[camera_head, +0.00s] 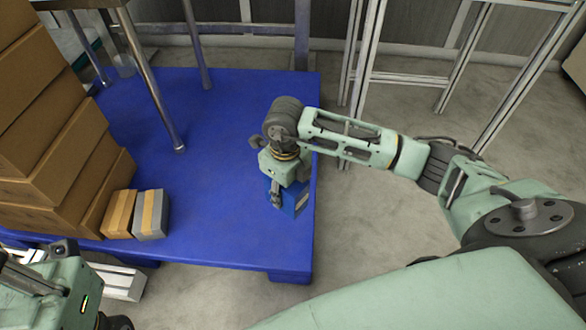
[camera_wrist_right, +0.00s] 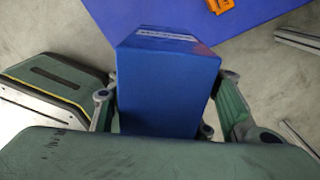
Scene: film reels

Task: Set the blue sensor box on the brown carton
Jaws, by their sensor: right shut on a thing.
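The blue sensor box (camera_head: 295,199) is in my right gripper (camera_head: 288,194), near the right edge of the blue pallet. The right wrist view shows the box (camera_wrist_right: 166,85) large between the two fingers of the gripper (camera_wrist_right: 165,105), with a pale label on it. I cannot tell whether it touches the pallet. A small brown carton (camera_head: 117,216) with a light tape strip stands on the pallet at the left, well apart from the box. Part of my left arm shows at lower left, but its fingers are not visible.
A grey carton (camera_head: 151,217) stands beside the small brown one. Large brown cartons (camera_head: 50,160) are stacked at far left. Metal legs (camera_head: 158,90) stand over the pallet (camera_head: 215,225). An orange item (camera_wrist_right: 219,5) shows at the wrist view's top. The pallet's middle is clear.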

